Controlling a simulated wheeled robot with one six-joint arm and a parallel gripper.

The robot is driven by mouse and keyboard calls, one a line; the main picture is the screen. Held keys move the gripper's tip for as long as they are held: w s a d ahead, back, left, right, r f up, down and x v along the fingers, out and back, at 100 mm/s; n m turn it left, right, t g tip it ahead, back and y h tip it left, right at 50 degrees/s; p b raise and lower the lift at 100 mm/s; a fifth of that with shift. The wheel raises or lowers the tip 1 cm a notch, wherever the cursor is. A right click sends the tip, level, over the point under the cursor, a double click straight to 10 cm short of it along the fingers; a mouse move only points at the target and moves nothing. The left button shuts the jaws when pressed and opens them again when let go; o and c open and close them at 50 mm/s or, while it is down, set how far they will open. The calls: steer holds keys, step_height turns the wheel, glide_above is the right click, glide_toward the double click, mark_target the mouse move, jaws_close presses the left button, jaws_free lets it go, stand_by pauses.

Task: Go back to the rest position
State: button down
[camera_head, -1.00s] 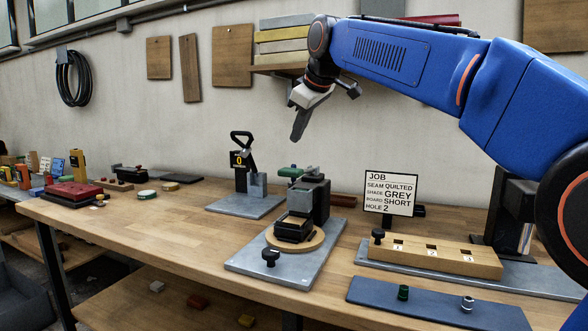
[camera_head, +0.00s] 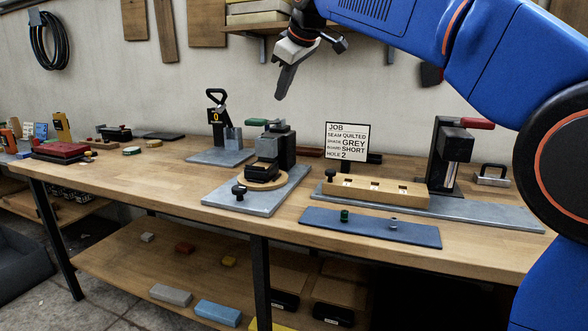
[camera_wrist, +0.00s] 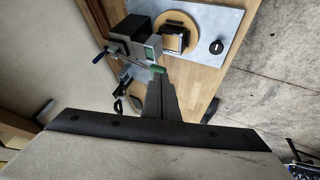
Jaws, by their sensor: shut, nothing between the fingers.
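My gripper (camera_head: 283,82) hangs above the workbench in the head view, in front of the wall, with its fingers pointing down. Its fingers are together and hold nothing. In the wrist view the gripper (camera_wrist: 160,88) reaches toward the fixture below it. The fixture (camera_head: 277,145) stands on a grey plate (camera_head: 222,197) with a round wooden disc (camera_head: 285,186) and a dark block (camera_head: 262,171) on it. The fixture also shows in the wrist view (camera_wrist: 130,45). My gripper is well clear of all of these.
A job card (camera_head: 347,142) stands behind a wooden block with several holes (camera_head: 372,191). A blue mat (camera_head: 370,228) lies at the front edge of the workbench (camera_head: 130,172). A black press (camera_head: 449,160) stands at the right. Shelved boards (camera_head: 258,20) are on the wall near my arm.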

steer(key=s+d+f+m+h, duration=0.1)
steer(key=s+d+f+m, duration=0.2)
steer(key=s+d+f, duration=0.7)
steer(key=s+d+f+m+h, duration=0.1)
steer(key=s+d+f+m, duration=0.2)
steer(key=s+d+f, duration=0.65)
steer(key=s+d+f+m, duration=0.2)
steer(key=s+d+f, duration=0.2)
steer(key=s+f, duration=0.2)
steer(key=s+d+f+m+g+h, duration=0.1)
steer(key=s+d+f+m, duration=0.1)
steer(key=s+d+f, duration=0.2)
steer(key=s+d+f+m+g, duration=0.1)
steer(key=s+d+f, duration=0.4)
steer(key=s+f, duration=0.5)
steer(key=shift+s+f+m+h, duration=0.15)
steer(key=shift+f+m+h, duration=0.25)
steer(key=shift+f+m, duration=0.5)
steer(key=shift+a, duration=0.1)
